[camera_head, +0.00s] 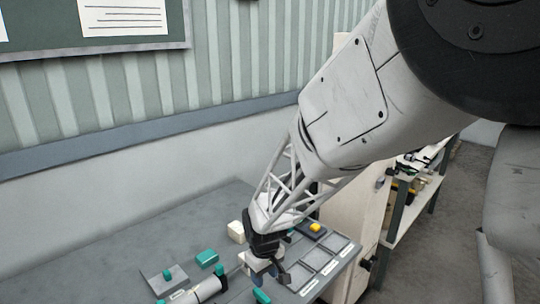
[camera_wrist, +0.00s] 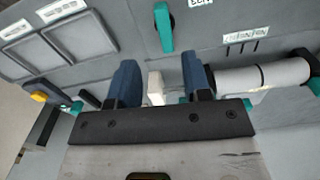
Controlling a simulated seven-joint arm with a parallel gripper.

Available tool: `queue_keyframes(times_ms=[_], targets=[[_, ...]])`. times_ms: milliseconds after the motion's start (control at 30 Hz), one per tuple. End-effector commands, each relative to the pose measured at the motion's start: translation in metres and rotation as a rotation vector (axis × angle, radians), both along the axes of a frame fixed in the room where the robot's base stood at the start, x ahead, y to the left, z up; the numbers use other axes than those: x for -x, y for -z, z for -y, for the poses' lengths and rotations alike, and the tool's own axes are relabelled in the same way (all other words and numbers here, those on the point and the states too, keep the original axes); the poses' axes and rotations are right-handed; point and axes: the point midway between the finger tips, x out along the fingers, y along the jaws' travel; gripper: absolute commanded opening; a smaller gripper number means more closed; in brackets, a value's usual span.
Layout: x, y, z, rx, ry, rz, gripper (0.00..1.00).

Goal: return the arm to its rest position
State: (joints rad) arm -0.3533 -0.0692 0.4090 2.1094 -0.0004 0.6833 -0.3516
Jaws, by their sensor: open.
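My arm reaches down from the upper right of the head view to the grey table (camera_head: 110,262). My gripper (camera_head: 267,276) is low over the table, near its right end. In the wrist view, the two blue fingers of my gripper (camera_wrist: 160,72) stand apart. A small white piece (camera_wrist: 155,88) shows in the gap between them; I cannot tell its distance, and nothing looks gripped. A teal piece (camera_wrist: 164,27) lies just beyond the fingertips.
A white roll (camera_head: 208,289) lies left of my gripper, with a teal block (camera_head: 207,258) behind it. A labelled, recessed tray (camera_head: 322,268) is on the right. A cream block (camera_head: 236,231) stands behind. A shelf unit (camera_head: 408,190) is farther right. The table's left side is clear.

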Motion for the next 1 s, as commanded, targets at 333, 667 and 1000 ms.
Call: queue_keyframes(times_ms=[333, 667, 1000], targets=[[0.032, -0.066, 0.054, -0.016, 0.148, 0.046, 0.45], [0.083, -0.126, 0.110, -0.033, 0.317, 0.097, 0.45], [0.148, -0.171, 0.158, -0.052, 0.492, 0.149, 0.45]])
